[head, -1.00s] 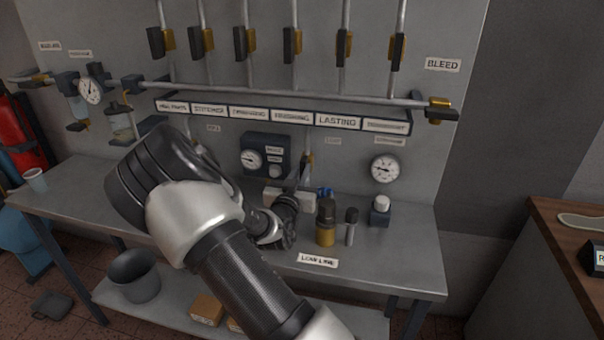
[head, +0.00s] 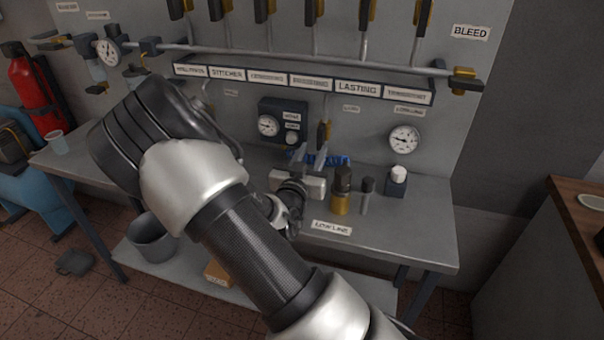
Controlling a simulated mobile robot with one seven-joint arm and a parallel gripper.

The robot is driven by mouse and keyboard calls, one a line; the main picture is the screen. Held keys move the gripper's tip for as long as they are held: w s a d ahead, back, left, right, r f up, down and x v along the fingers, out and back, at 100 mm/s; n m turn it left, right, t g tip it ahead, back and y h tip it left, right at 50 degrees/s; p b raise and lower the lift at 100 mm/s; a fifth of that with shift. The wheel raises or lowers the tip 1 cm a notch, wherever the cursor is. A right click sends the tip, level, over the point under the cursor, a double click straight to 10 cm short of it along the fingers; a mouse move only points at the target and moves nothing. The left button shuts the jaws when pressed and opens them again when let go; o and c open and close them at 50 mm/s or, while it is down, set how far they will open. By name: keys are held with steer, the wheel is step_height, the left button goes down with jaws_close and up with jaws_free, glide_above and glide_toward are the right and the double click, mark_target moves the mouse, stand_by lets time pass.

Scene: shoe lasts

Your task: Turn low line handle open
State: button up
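A small valve (head: 323,133) with a black handle and brass body sits on a short vertical pipe, right of the dark gauge box. It is probably the low line handle; whether it is turned open cannot be told. My gripper (head: 308,160) is below and in front of it, its light body over the bench and its fingers pointing towards the wall. The fingers look apart, with nothing seen between them. Any contact with the handle cannot be made out. My arm hides part of the bench.
A round gauge (head: 404,139) is on the wall to the right. A brass-based bottle (head: 340,192), a dark slim tool (head: 367,195) and a white-topped block (head: 397,181) stand right of my gripper. A blue coil (head: 334,160) lies behind. Several black-handled valves hang above.

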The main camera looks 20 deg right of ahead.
steer(key=v, duration=1)
steer(key=shift+s, duration=0.2)
steer(key=shift+a, duration=0.1)
steer(key=s+a+r+n+g+y+p, duration=0.1)
steer(key=s+a+r+g+y+p, duration=0.2)
steer(key=a+r+y, duration=0.25)
steer(key=s+a+r+n+g+y+p, duration=0.1)
steer(key=s+a+r+g+y+p, duration=0.15)
steer(key=a+r+y+p, duration=0.3)
steer(key=s+d+r+n+g+p, duration=0.1)
steer(key=s+d+r+n+g, duration=0.1)
steer(key=s+r, duration=0.4)
steer(key=s+d+r+n+g+h+p, duration=0.1)
steer(key=s+d+r, duration=0.4)
steer(key=s, duration=0.7)
step_height(320, 180, up, 3)
steer(key=shift+f+n+g, duration=0.25)
steer(key=shift+n+g, duration=0.2)
steer(key=shift+n, duration=0.35)
